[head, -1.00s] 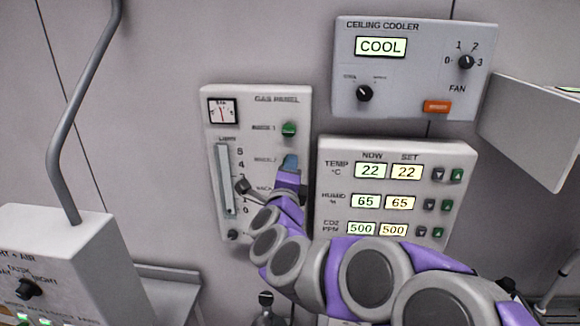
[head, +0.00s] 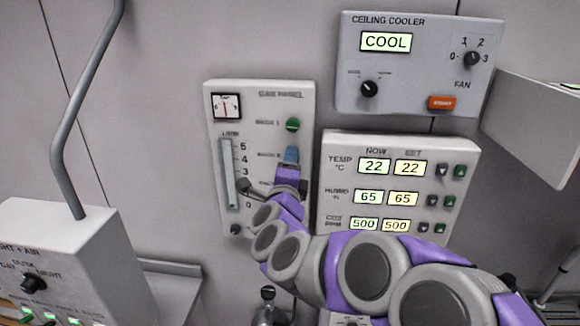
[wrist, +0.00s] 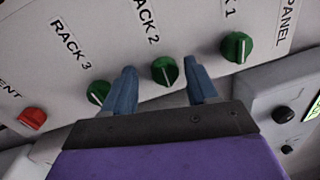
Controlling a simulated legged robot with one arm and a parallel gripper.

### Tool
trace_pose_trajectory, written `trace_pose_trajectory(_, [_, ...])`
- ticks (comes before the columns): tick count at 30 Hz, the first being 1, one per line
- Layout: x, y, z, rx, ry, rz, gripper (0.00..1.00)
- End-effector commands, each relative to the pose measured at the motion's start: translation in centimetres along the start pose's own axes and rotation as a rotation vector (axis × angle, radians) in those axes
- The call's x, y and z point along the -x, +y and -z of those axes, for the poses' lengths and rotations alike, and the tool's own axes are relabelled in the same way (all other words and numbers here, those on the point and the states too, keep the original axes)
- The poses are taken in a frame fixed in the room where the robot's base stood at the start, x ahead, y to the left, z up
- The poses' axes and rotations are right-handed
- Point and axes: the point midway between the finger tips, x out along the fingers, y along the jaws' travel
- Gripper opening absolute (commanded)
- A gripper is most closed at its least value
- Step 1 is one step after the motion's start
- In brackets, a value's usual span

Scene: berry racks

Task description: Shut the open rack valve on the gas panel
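The gas panel (head: 261,205) is a pale box on the wall with a gauge, a level tube and a column of knobs. In the wrist view its green rack 1 knob (wrist: 237,47), rack 2 knob (wrist: 165,71) and rack 3 knob (wrist: 98,92) form a row. Their pointer marks are small, and I cannot tell for sure which valve is open. My gripper (wrist: 161,72) is open, its blue fingers on either side of the rack 2 knob; contact cannot be told. In the head view my gripper (head: 291,154) hides the lower knobs.
A red vent knob (wrist: 32,117) is beyond rack 3. The climate panel (head: 398,143) with set buttons stands close right of the gas panel. The ceiling cooler box (head: 415,75) is above it. A light and air box (head: 75,240) with a grey pipe (head: 75,120) is at the left.

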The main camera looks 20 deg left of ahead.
Motion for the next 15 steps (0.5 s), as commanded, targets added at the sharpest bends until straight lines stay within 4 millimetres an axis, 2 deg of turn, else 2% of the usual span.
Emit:
trace_pose_trajectory(8, [0.3,-0.2,0.3,-0.004,0.001,0.002,0.58])
trace_pose_trajectory(11, [1.1,-0.3,0.3,-0.005,0.0,0.002,0.58])
trace_pose_trajectory(15, [3.2,-0.2,0.1,-0.003,-0.001,0.0,0.58])
